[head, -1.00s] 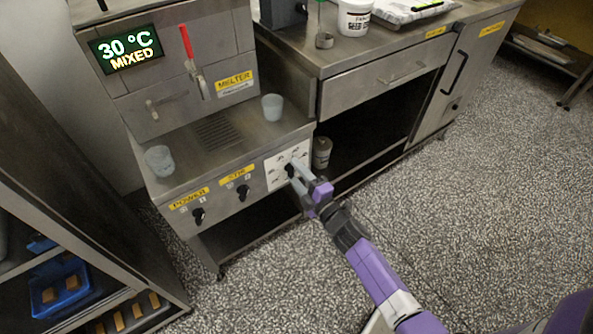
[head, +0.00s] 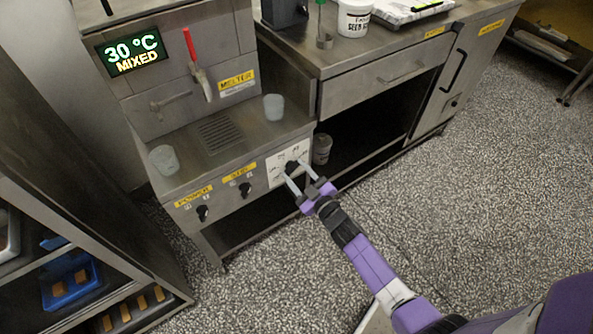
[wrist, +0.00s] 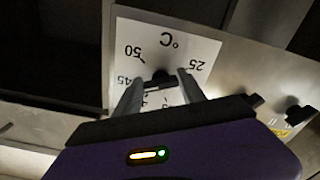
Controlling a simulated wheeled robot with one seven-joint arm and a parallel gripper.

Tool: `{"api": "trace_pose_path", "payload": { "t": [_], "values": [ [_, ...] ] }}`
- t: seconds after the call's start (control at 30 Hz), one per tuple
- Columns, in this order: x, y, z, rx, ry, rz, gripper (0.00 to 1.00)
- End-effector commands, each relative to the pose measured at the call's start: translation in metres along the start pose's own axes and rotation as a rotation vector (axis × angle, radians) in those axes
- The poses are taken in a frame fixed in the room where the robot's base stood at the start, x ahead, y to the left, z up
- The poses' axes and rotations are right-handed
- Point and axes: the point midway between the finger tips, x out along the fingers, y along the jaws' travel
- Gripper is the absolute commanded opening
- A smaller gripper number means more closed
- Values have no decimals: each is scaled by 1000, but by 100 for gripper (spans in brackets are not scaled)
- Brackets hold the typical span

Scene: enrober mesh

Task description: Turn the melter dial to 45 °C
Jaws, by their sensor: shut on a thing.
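The melter dial (head: 291,167) is a black knob on a white scale plate (head: 277,172) at the right end of the melter's front panel. In the wrist view the dial (wrist: 161,77) sits between the fingertips of my gripper (wrist: 160,82), which is shut on it; it also shows in the head view (head: 298,178). The plate shows 25, 45, 50 and °C upside down in the wrist view. The fingers hide part of the scale, and I cannot tell where the pointer stands. The display (head: 133,53) reads 30 °C MIXED.
The power knob (head: 202,213) and the stir knob (head: 245,189) are left of the dial. Two cups (head: 163,159) (head: 274,107) stand on the melter's ledge. A shelf rack with blue trays (head: 72,292) is at left. The speckled floor at right is clear.

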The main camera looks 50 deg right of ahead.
Motion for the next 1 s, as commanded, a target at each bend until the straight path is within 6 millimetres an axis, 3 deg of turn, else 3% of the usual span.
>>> {"api": "trace_pose_path", "payload": {
  "t": [0.4,0.9,0.93,1.0],
  "values": [
    [-1,-1,2,165,-4,0,7],
    [-1,-1,2,180,-5,0,7],
    [-1,-1,2,180,-5,0,51],
    [-1,-1,2,180,-5,0,65]
  ]
}}
